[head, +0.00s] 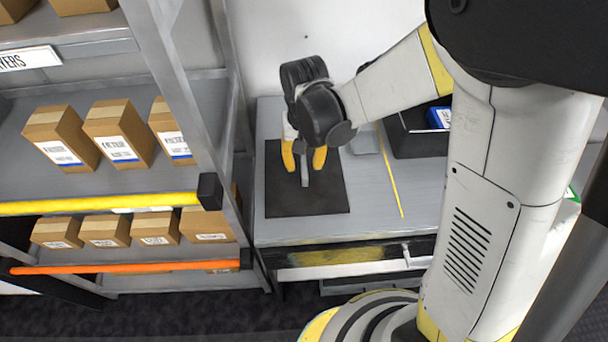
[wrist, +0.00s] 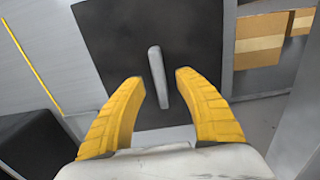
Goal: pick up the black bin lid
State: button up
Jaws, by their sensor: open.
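The black bin lid (head: 325,200) is a flat dark square lying on the grey worktop, with a slim grey bar handle (head: 305,175) standing at its middle. My gripper (head: 304,158) is over the lid, pointing down, with its two yellow fingers apart on either side of the handle. In the wrist view the lid (wrist: 105,40) fills the upper middle, and the handle (wrist: 157,70) lies between the open fingers (wrist: 158,84). The fingers look clear of the handle on both sides.
The grey worktop (head: 380,225) has a thin yellow strip (head: 391,170) right of the lid. A black open bin (head: 415,145) with a blue item (head: 439,117) stands farther right. A shelf rack with several cardboard boxes (head: 120,133) is close on the left. A wall stands behind.

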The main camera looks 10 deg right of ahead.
notch_tip(320, 180, down, 2)
jog(key=shift+f, duration=0.2)
jog(key=shift+r, duration=0.1)
grip_shut()
